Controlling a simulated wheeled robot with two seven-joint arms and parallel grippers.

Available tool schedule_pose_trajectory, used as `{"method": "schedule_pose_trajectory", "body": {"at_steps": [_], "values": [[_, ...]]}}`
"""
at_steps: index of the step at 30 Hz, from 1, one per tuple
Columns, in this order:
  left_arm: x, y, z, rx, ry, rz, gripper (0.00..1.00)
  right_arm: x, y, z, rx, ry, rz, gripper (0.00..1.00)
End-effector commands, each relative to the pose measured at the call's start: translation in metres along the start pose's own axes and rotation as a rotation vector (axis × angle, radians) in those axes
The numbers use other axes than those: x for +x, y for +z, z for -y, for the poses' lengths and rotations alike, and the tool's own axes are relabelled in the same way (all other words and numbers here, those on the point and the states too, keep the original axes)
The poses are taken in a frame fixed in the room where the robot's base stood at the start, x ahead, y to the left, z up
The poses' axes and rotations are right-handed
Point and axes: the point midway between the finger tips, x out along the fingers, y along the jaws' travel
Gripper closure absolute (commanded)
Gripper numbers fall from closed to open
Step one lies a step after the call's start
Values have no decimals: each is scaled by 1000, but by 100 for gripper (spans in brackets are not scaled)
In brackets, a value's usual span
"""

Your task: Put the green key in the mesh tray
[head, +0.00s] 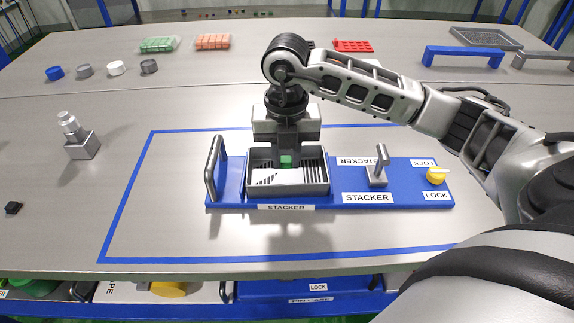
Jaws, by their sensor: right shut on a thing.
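The green key (286,161) is a small green piece inside the grey mesh tray (325,183). The tray has slotted walls and stands on the left part of a blue stacker base (335,203). My right gripper (286,158) points straight down over the tray and is shut on the green key, its fingertips within the tray's outline. Whether the key touches the tray floor cannot be told. A white sheet or label shows in front of the key. My left gripper is not in view.
The blue base has a grey handle (212,168), a grey lever (378,170) and a yellow knob (437,175). A metal block with a stepped post (82,145) stands left. Caps, small trays and a blue stand (462,53) are at the back.

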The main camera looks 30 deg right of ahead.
Motion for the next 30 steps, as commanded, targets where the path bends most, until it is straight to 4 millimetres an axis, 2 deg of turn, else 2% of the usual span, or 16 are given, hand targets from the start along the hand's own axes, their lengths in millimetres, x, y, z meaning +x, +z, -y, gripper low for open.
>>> {"method": "schedule_pose_trajectory", "body": {"at_steps": [6,19,20,21,22,30], "values": [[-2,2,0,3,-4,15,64,30,2,3,1,-4,-3,99],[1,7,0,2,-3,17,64,39,2,2,0,-1,0,99],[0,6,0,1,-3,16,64,38,2,2,0,-1,0,72],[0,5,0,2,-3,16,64,37,2,2,0,-1,0,61],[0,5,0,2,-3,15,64,37,2,2,0,-1,0,56],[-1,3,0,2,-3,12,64,36,2,2,0,-1,0,56]]}}
